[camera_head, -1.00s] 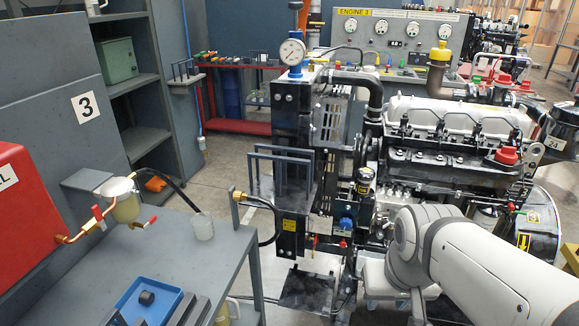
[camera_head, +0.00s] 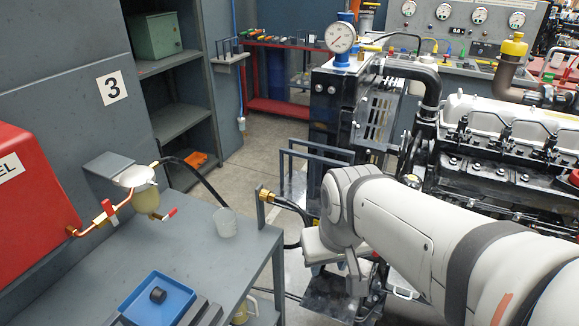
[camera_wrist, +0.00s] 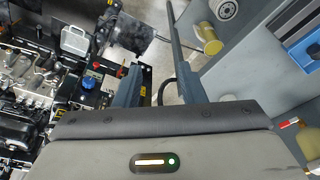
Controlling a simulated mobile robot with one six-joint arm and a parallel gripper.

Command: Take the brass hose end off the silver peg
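The brass hose end (camera_head: 266,195) sits at the upright grey plate by the bench's right corner, in the head view. Its black hose (camera_head: 296,210) runs right and curves down. The silver peg cannot be made out; the brass end seems to cover it. My arm reaches in from the right, its wrist right of the hose end and apart from it. My gripper (camera_wrist: 160,85) shows in the wrist view with its two blue-grey fingers apart. A black hose shows beyond the gap. I cannot make out the brass end there.
The grey bench (camera_head: 205,262) carries a blue tray (camera_head: 157,300) and a translucent cup (camera_head: 224,223). A red tank (camera_head: 32,195) with a copper pipe is at left. The engine (camera_head: 500,150) and a blue-grey rack frame (camera_head: 318,150) stand close behind my arm.

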